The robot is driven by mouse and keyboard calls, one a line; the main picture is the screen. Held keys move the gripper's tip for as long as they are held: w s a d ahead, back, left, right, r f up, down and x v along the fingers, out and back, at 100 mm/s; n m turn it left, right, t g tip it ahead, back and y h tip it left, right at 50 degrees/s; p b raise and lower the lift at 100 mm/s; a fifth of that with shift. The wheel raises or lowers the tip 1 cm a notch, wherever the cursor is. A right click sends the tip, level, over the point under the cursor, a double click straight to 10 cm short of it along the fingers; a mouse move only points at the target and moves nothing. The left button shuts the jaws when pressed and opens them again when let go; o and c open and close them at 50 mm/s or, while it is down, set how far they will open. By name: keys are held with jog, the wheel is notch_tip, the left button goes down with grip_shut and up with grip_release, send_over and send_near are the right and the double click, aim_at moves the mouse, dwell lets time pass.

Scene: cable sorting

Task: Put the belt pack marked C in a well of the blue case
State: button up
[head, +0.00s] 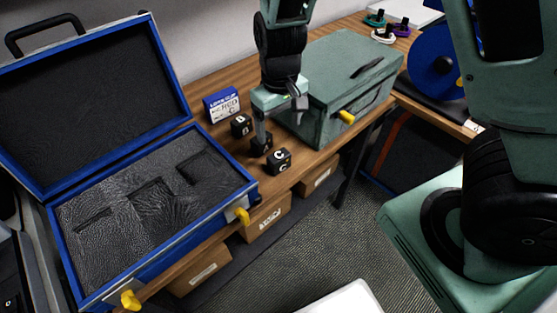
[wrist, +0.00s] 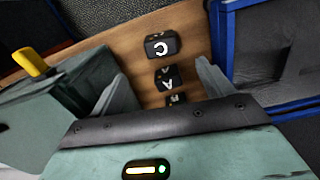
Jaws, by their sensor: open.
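The belt pack marked C (head: 279,161) is a small black block standing on the wooden bench near its front edge. It also shows in the wrist view (wrist: 162,45), beyond my fingertips. My gripper (head: 276,128) is open and empty, above the row of packs. In the wrist view, pack A (wrist: 168,77) lies between my fingers (wrist: 160,74) and pack C is farther off. The blue case (head: 157,272) stands open at the left, its lid raised. Its grey foam has several wells (head: 150,196), which look empty.
Pack B (head: 241,125) and pack A (head: 261,143) stand in line behind C. A blue and white box (head: 222,104) is behind them. A green metal case (head: 340,85) with a yellow latch stands close to the right of my gripper.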

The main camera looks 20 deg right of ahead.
aim_at(279, 155)
notch_tip(279, 155, down, 12)
jog(key=shift+a+r, duration=0.1)
jog(key=shift+r, duration=0.15)
jog(key=c, duration=1.2)
jog(key=shift+r, duration=0.1)
jog(key=shift+c, duration=0.2)
